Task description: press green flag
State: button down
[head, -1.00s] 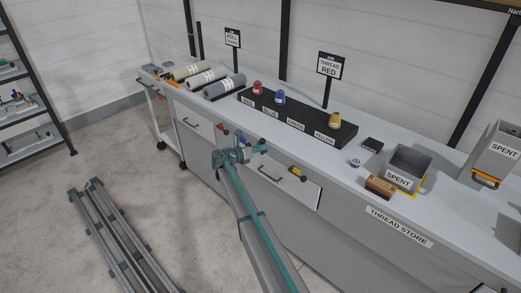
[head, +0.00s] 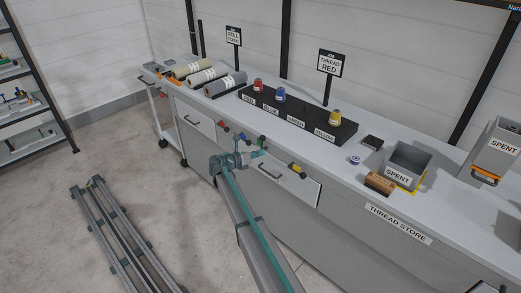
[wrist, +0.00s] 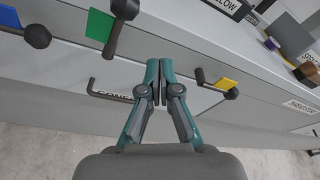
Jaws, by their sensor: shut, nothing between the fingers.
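The green flag (wrist: 99,26) is a small green plate beside a dark lever with a round knob, at the upper left in the wrist view. In the head view the green flag (head: 261,142) shows on the cabinet front, just above my fingertips. My gripper (wrist: 162,62) is shut and empty, its teal fingers together. It lies below and to the right of the green flag in the wrist view, apart from it. In the head view my gripper (head: 262,153) is in front of the cabinet, just below the flag.
A blue flag (wrist: 8,18) and a yellow flag (wrist: 225,84) on similar levers flank the green one; a red flag (head: 223,125) is farther left. A drawer handle (head: 268,171) sits below. Thread spools stand on a black rack (head: 300,128). The floor at left holds metal rails (head: 112,235).

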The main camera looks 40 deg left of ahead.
jog(key=a+f+b+v, duration=0.1)
jog(key=b+v, duration=0.1)
jog(key=v, duration=0.6)
jog(key=shift+f, duration=0.15)
